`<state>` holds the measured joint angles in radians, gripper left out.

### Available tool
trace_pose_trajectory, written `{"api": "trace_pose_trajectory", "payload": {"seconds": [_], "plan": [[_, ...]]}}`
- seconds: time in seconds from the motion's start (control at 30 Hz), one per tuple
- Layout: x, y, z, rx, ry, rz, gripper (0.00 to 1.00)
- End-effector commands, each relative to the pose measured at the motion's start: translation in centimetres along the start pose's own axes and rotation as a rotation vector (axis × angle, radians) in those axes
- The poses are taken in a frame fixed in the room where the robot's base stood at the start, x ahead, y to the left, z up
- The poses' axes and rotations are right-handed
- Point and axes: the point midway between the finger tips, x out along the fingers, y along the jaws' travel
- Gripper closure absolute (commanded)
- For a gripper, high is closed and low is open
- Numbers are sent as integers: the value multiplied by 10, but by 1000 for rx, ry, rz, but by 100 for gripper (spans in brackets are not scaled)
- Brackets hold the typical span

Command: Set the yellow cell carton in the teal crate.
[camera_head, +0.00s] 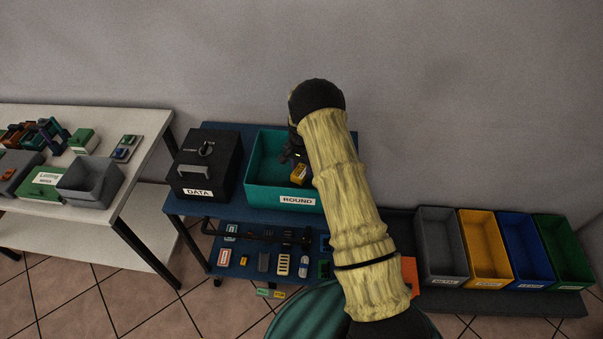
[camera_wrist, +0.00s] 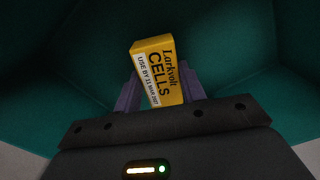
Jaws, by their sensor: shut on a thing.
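The yellow cell carton (camera_wrist: 158,72), printed "Larkvolt CELLS", is held between the two fingers of my gripper (camera_wrist: 158,92) in the wrist view. My gripper is shut on it, and the carton sits slightly tilted. In the head view the carton (camera_head: 299,173) shows small and yellow within the outline of the teal crate (camera_head: 255,165), labelled "ROUND". The crate's teal walls (camera_wrist: 60,60) surround the carton in the wrist view. I cannot tell whether the carton touches the crate floor. My arm hides the crate's right part.
A black box (camera_head: 207,160) labelled "DATA" stands left of the crate. Several small items lie on the lower shelf in front. Grey (camera_head: 440,245), yellow (camera_head: 484,248), blue (camera_head: 525,248) and green (camera_head: 562,250) bins stand at right. A white table (camera_head: 120,205) is at left.

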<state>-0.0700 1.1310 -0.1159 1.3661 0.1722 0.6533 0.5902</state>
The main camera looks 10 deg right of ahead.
Motion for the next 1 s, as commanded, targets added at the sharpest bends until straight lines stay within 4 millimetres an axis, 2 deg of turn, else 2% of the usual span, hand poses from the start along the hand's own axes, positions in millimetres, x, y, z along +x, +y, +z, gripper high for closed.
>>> {"api": "trace_pose_trajectory", "payload": {"seconds": [0.2,0.57,0.6,0.7,1.0], "plan": [[26,0,0,0,-2,1,84],[31,0,0,0,-1,0,84],[32,0,0,0,-1,0,58],[31,0,0,0,-1,1,38],[30,0,0,0,-1,1,38]]}}
